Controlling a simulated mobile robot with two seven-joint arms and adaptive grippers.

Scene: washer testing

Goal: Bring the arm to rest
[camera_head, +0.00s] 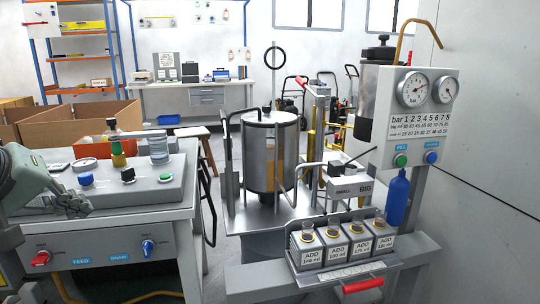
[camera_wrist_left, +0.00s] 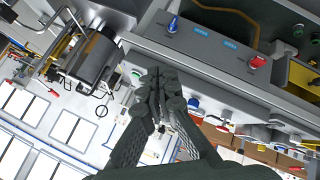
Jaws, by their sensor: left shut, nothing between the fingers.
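My left arm (camera_head: 28,180) comes in at the left edge of the head view, over the near end of the grey control bench. My left gripper (camera_head: 72,204) is dark, shut and empty, beside the bench's raised panel (camera_head: 150,196). In the left wrist view the gripper (camera_wrist_left: 158,92) shows from behind with its fingers together and nothing between them. That view is turned nearly upside down. I cannot tell whether the fingertips touch the panel. My right arm and right gripper do not show.
A steel tank (camera_head: 270,135) and a gauge panel (camera_head: 418,115) stand to the right.

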